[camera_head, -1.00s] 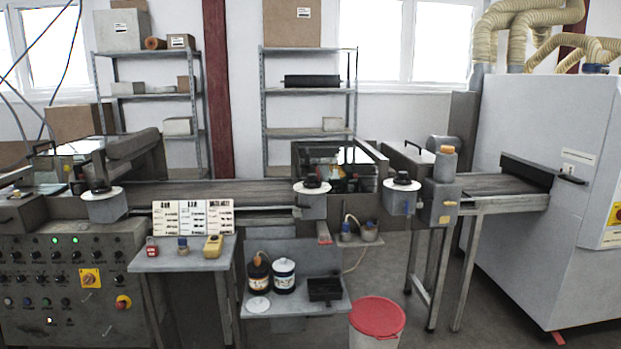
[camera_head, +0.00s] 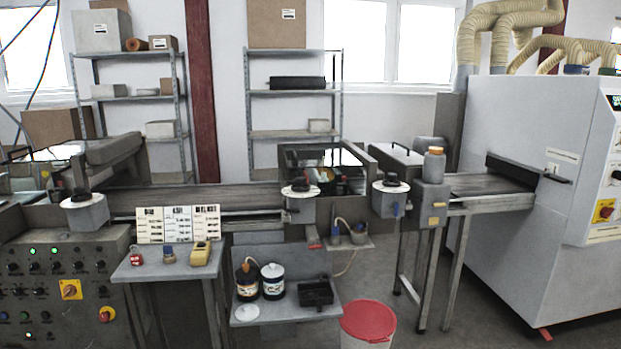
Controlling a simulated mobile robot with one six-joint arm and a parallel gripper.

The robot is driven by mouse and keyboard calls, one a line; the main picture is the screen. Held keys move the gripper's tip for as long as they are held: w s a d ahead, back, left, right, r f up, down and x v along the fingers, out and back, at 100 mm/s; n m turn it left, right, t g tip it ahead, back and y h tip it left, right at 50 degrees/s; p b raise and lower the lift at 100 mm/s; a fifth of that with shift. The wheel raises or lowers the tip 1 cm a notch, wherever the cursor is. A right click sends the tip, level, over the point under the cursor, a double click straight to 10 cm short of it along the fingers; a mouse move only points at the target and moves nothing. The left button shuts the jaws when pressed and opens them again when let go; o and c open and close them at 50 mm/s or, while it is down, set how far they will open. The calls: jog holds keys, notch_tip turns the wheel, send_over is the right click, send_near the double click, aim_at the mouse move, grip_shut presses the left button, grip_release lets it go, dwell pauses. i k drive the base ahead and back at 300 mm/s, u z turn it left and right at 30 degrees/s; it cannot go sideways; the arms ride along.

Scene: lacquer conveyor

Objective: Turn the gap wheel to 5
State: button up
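Three black hand wheels on white dials stand along the conveyor line: a left wheel (camera_head: 81,196), a middle wheel (camera_head: 300,187) and a right wheel (camera_head: 391,181). Each sits on a grey housing. The dial numbers are too small to read, and I cannot tell which wheel is the gap wheel or where it is set. My gripper is not in view.
A control panel (camera_head: 60,300) stands at front left. A small side table (camera_head: 150,268) holds a padlock, a blue-topped item and a yellow device before sample cards (camera_head: 178,225). A lower shelf (camera_head: 280,312) bears cans; a red-lidded bucket (camera_head: 368,322) stands on the floor. Floor at right is clear.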

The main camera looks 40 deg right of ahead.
aim_at(301, 181)
jog(key=i, duration=0.85)
jog(key=u, duration=0.05)
